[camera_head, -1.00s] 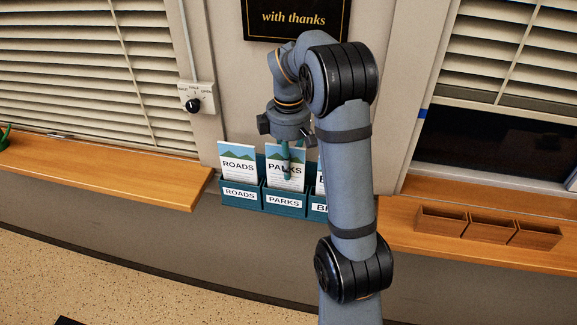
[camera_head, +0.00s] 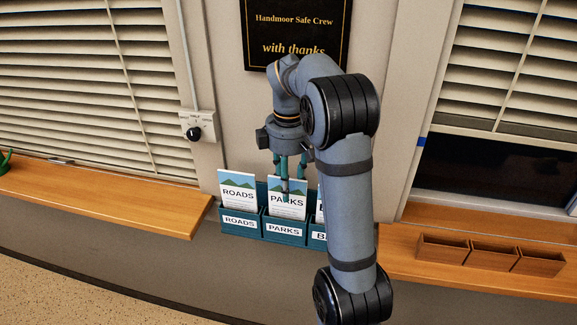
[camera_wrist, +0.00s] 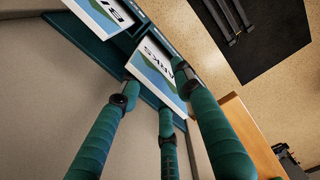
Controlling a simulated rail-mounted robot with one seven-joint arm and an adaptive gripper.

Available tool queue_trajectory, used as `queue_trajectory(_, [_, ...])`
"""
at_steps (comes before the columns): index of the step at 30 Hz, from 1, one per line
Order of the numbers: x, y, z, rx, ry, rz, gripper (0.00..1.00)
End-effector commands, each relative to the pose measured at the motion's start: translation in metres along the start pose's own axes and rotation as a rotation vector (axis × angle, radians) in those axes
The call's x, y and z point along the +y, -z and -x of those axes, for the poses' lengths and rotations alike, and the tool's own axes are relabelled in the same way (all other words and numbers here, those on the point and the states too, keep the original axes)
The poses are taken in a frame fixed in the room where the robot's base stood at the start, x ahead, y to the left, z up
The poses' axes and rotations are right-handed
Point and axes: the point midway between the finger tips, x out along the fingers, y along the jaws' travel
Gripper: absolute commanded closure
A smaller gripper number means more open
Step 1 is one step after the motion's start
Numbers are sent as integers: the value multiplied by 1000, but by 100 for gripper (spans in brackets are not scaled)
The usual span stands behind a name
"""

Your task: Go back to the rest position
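My gripper (camera_head: 288,178) hangs pointing down by the middle of a teal leaflet rack (camera_head: 250,229). Its teal-wrapped fingers are spread apart and nothing is held between them. One finger covers part of the PARKS leaflet (camera_head: 293,210) in the head view. The PARKS leaflet stands in the pocket labelled PARKS. In the wrist view the fingers (camera_wrist: 160,98) reach toward the PARKS leaflet (camera_wrist: 158,72); whether any touches it I cannot tell.
A ROADS leaflet (camera_head: 237,193) stands in the left pocket. A third leaflet (camera_wrist: 98,15) is partly hidden by my arm in the head view. Wooden trays (camera_head: 492,253) sit on the right ledge. A wall dial (camera_head: 197,128) is at left, a black plaque (camera_head: 290,25) above.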

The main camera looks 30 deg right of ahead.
Motion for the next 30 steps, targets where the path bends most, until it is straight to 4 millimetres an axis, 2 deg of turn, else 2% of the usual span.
queue_trajectory(1, [1, 1, 13, 5, -6, -1, 67])
queue_trajectory(6, [1, 0, 48, 2, -4, -1, 67])
queue_trajectory(12, [0, 0, 74, 1, -1, -1, 67])
queue_trajectory(18, [0, 0, 82, 1, 0, -1, 67])
queue_trajectory(30, [1, -2, 83, 0, -2, -5, 67])
